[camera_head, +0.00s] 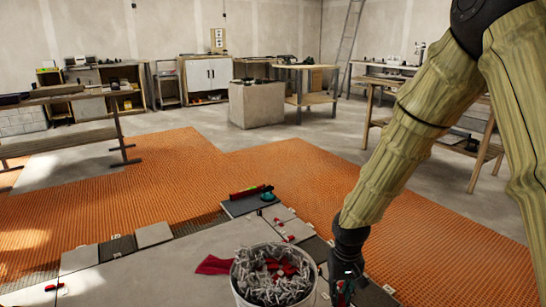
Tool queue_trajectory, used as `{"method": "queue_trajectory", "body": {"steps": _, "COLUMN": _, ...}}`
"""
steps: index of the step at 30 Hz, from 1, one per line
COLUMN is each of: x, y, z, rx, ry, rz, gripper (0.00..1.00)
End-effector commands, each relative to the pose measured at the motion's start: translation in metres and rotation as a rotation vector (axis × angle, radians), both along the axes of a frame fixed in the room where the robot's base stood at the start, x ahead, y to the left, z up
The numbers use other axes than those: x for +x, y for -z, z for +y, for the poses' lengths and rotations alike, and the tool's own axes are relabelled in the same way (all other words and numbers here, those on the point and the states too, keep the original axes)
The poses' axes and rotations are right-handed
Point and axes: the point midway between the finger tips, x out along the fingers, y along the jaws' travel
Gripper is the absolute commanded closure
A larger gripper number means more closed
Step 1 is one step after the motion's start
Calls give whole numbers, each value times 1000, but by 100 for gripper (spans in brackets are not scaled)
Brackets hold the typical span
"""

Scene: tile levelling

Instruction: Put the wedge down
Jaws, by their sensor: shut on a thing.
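My gripper (343,290) is at the bottom of the picture, right of a white bucket (238,294), low over the grey tiles. It is shut on a small red piece, the wedge (338,286), which shows only in part between the dark fingers. I cannot tell whether the wedge touches the tile below. The bucket holds many grey clips and several red wedges (289,267).
A red cloth (213,265) lies left of the bucket. A level and a teal-ended tool (268,194) lie on a dark tile behind it. Small red and white pieces (283,230) sit along tile joints. Orange matting (150,190) covers the floor beyond. Workbenches stand farther back.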

Motion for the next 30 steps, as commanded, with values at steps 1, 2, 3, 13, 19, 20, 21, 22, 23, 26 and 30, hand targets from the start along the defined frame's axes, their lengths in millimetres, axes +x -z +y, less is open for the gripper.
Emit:
{"method": "queue_trajectory", "body": {"steps": 1, "x": 0, "y": -8, "z": 0, "rx": -1, "ry": 0, "rz": 1, "gripper": 100}}
{"method": "queue_trajectory", "body": {"steps": 2, "x": -1, "y": -10, "z": 0, "rx": -1, "ry": 0, "rz": 0, "gripper": 100}}
{"method": "queue_trajectory", "body": {"steps": 3, "x": -1, "y": -13, "z": 0, "rx": -2, "ry": 0, "rz": 0, "gripper": 100}}
{"method": "queue_trajectory", "body": {"steps": 13, "x": -2, "y": -32, "z": -1, "rx": -5, "ry": 1, "rz": -1, "gripper": 100}}
{"method": "queue_trajectory", "body": {"steps": 19, "x": -3, "y": -44, "z": -1, "rx": -6, "ry": 1, "rz": -1, "gripper": 100}}
{"method": "queue_trajectory", "body": {"steps": 20, "x": -3, "y": -46, "z": -1, "rx": -6, "ry": 2, "rz": -1, "gripper": 100}}
{"method": "queue_trajectory", "body": {"steps": 21, "x": -4, "y": -49, "z": -1, "rx": -6, "ry": 2, "rz": -1, "gripper": 100}}
{"method": "queue_trajectory", "body": {"steps": 22, "x": -4, "y": -50, "z": -1, "rx": -7, "ry": 2, "rz": -1, "gripper": 100}}
{"method": "queue_trajectory", "body": {"steps": 23, "x": -4, "y": -52, "z": -1, "rx": -7, "ry": 2, "rz": -1, "gripper": 100}}
{"method": "queue_trajectory", "body": {"steps": 26, "x": -5, "y": -58, "z": -2, "rx": -7, "ry": 2, "rz": -1, "gripper": 100}}
{"method": "queue_trajectory", "body": {"steps": 30, "x": -5, "y": -67, "z": -2, "rx": -8, "ry": 1, "rz": -2, "gripper": 100}}
